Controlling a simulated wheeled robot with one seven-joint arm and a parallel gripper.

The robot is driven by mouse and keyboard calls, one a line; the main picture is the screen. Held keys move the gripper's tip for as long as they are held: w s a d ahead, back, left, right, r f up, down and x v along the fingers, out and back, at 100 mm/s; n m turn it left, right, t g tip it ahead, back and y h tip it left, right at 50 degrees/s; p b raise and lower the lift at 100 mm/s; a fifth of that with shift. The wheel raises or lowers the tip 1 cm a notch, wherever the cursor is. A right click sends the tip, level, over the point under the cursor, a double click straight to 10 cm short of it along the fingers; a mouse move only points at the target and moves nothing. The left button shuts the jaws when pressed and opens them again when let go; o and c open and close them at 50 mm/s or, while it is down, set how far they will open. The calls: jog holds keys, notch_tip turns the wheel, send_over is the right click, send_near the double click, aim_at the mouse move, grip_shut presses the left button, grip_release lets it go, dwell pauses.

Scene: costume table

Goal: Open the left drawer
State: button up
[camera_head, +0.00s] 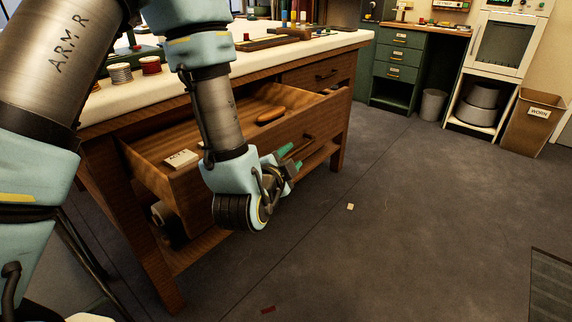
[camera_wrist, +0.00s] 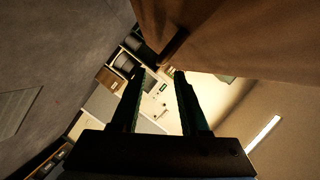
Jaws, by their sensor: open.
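The left drawer (camera_head: 185,193) of the wooden table stands pulled well out, its inside showing in the head view. A small white labelled box (camera_head: 181,159) and an orange-brown object (camera_head: 271,115) lie in it. Its dark handle (camera_head: 309,138) is on the front face, partly hidden by my gripper. My gripper (camera_head: 291,158) is open, with green fingers, low in front of the drawer.
The right drawer (camera_head: 320,72) is shut. The tabletop (camera_head: 190,88) holds spools (camera_head: 151,65) and a tray of small items. A green cabinet (camera_head: 398,60), grey bin (camera_head: 432,104) and brown bin (camera_head: 532,122) stand at the back. The grey floor (camera_head: 420,220) in front is mostly clear.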

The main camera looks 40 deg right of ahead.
jog(key=shift+p+v, duration=1.8)
jog(key=shift+p, duration=2.85)
jog(key=shift+r, duration=0.1)
